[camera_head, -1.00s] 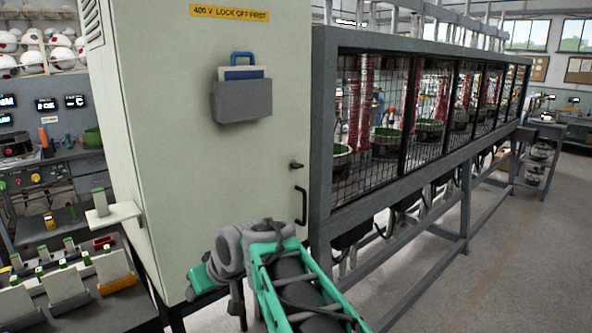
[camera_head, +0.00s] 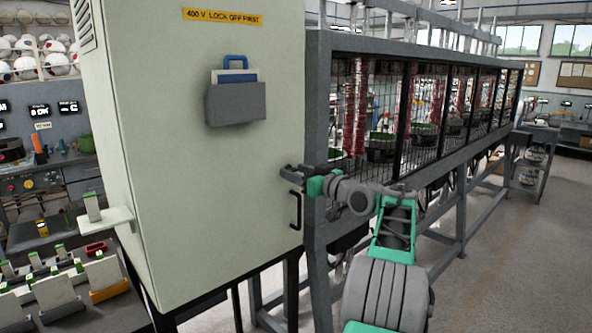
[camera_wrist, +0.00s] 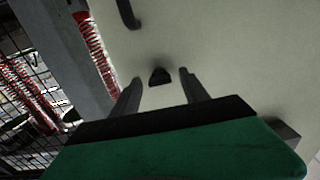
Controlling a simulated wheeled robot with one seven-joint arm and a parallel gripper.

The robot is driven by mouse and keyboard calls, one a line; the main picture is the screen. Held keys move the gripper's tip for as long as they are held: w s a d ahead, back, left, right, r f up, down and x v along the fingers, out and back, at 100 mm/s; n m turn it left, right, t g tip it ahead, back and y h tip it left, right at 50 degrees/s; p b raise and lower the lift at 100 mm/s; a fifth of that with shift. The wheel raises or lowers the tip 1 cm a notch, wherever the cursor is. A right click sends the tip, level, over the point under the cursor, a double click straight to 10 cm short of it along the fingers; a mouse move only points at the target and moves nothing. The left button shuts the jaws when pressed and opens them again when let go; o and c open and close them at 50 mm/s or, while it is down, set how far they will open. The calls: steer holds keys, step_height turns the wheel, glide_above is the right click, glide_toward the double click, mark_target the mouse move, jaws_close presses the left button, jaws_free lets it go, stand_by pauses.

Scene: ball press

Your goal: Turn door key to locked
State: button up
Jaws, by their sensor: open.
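The cream cabinet door (camera_head: 245,200) carries a small dark key (camera_wrist: 160,76), which shows in the wrist view as a short dark knob on the panel. My gripper (camera_head: 288,173) is at the door's right edge, just above the black door handle (camera_head: 296,208). In the wrist view my gripper (camera_wrist: 161,78) is open, with one finger on each side of the key and a visible gap to both. In the head view the key cannot be told apart from the fingers. Its turned angle is not clear.
A grey frame with a wire-mesh cage (camera_head: 375,120) stands close right of the door. A grey document pocket (camera_head: 236,104) is on the door above left. A small shelf (camera_head: 105,221) juts from the cabinet's left side. Open floor lies to the right.

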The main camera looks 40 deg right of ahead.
steer(key=shift+w, duration=0.2)
jaws_close()
stand_by(0.5)
